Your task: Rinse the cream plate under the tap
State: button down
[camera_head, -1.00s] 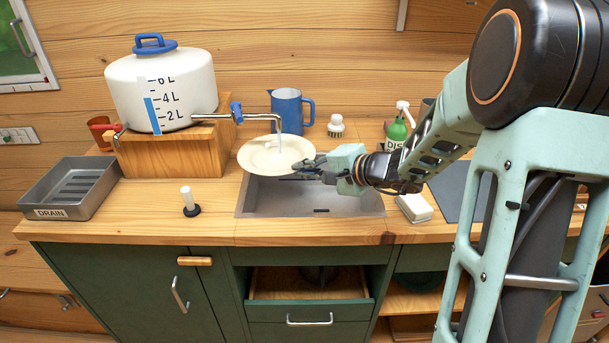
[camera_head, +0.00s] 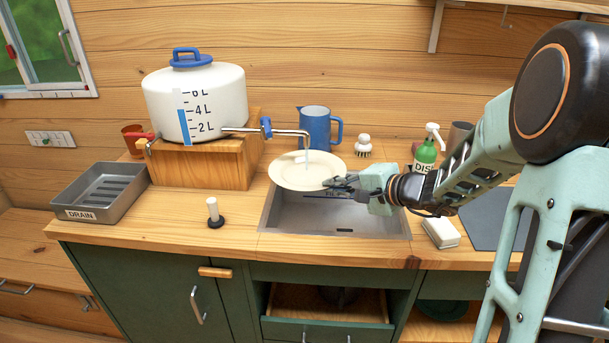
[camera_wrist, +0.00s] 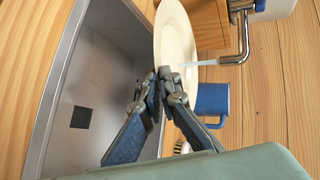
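The cream plate (camera_head: 292,178) is held over the back of the sink (camera_head: 335,220), beneath the tap (camera_head: 290,132). A thin pale-blue stream (camera_head: 308,156) runs from the spout down to the plate; it also shows in the wrist view (camera_wrist: 200,63). My gripper (camera_head: 332,184) is shut on the plate's near right rim. In the wrist view, its fingertips (camera_wrist: 165,73) meet at the lower edge of the plate (camera_wrist: 176,38). The tap comes from a white water tank (camera_head: 195,105) and has a blue handle (camera_head: 266,127). The plate's underside is hidden in the head view.
A blue jug (camera_head: 318,127) and a scrub brush (camera_head: 363,147) stand behind the sink. A green soap bottle (camera_head: 425,157) is behind my arm. A sponge (camera_head: 440,232) lies right of the sink. A drawer (camera_head: 330,305) below is open.

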jog(key=s+b, duration=0.3)
jog(key=s, duration=0.5)
jog(key=shift+d, duration=0.45)
jog(key=shift+r, duration=0.1)
dwell(1.3)
jog(key=s+r+p, duration=0.1)
jog(key=s+r, duration=0.3)
jog(key=s, duration=0.1)
jog(key=shift+d, duration=0.25)
dwell(0.6)
